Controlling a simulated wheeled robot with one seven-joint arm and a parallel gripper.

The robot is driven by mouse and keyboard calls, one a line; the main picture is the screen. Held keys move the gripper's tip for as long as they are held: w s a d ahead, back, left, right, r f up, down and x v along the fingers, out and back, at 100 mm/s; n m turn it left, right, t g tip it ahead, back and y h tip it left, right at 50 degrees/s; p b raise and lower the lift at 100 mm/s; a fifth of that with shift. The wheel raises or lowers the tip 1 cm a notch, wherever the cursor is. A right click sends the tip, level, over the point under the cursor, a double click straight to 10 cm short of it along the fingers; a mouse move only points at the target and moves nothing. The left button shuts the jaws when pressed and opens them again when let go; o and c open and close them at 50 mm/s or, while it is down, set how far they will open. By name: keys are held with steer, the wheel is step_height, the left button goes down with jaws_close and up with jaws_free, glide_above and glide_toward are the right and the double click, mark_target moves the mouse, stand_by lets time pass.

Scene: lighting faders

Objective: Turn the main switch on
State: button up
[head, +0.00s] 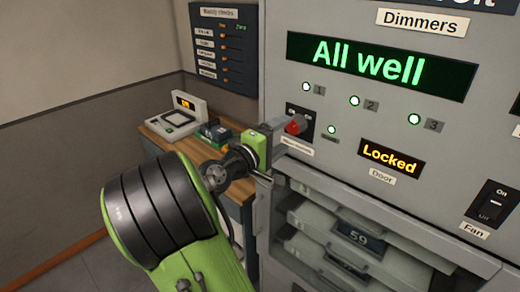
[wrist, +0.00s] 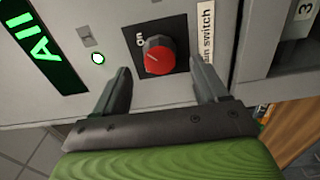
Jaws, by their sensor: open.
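The main switch is a red rotary knob (head: 297,124) on a black plate, on the grey cabinet front. In the wrist view, the red knob (wrist: 160,55) sits between and just beyond my fingertips, with an "On" label beside it on the plate. I cannot tell clearly which way the knob points. My gripper (head: 280,130) is open at the cabinet's left side, in front of the switch. The wrist view shows my gripper (wrist: 163,72) with one finger on each side of the knob, apart from it. Part of the "main switch" label is hidden by a finger.
The cabinet has a green "All well" display (head: 380,66), lit numbered lamps, a "Locked" door display (head: 391,157) and a fan switch (head: 491,203). Shelves with handles (head: 350,230) lie below. A wooden desk (head: 160,135) with devices stands left, under a wall board (head: 226,48).

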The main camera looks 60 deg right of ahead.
steer(key=w+a+p, duration=0.1)
steer(key=a, duration=1)
steer(key=shift+w+a, duration=0.2)
steer(key=shift+w, duration=0.15)
steer(key=a+f+m+t+y, duration=0.2)
steer(key=a+f+t+y, duration=0.3)
steer(key=f+y, duration=0.7)
steer(key=s+a+r+n+t+y, duration=0.1)
steer(key=s+a+n+y, duration=0.1)
steer(key=a, duration=0.8)
steer(key=s+a+r+n+t+y, duration=0.2)
steer(key=s+a+y, duration=0.1)
steer(key=a, duration=0.7)
steer(key=shift+y, duration=0.4)
